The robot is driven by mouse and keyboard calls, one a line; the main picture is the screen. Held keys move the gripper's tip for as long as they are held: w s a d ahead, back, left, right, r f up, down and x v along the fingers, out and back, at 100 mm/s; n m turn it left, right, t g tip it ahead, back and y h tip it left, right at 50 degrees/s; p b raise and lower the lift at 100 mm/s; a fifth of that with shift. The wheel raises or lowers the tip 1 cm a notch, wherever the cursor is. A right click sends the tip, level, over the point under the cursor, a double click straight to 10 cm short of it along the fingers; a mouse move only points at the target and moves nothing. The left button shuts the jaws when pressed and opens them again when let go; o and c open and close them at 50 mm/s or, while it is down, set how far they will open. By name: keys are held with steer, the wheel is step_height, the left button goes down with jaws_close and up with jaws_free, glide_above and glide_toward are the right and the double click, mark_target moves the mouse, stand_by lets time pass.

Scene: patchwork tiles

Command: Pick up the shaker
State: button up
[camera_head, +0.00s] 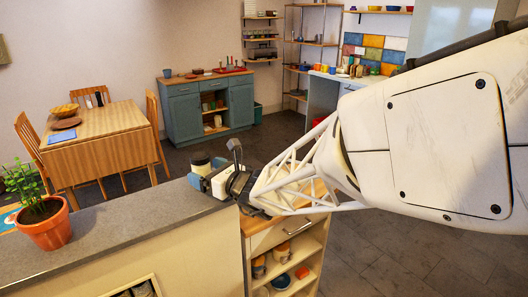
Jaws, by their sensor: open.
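A small cream container with a dark top (200,167) stands near the end of the grey counter, just left of my gripper; it may be the shaker, but it is too small to be sure. My gripper (229,170) is open above the counter's right end, with one dark finger pointing up. Its other finger is hard to make out. A white block-like shape and blue pieces show beside the gripper, partly hidden by it. I see no clear contact between the gripper and the container.
The grey counter (120,225) is mostly clear, with a potted plant (44,226) at its left. A wooden-topped shelf unit (288,262) stands under my gripper. A dining table (97,143) and a blue-grey cabinet (184,115) stand farther back.

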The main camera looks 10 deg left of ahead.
steer(key=shift+x, duration=1.35)
steer(key=c, duration=1.1)
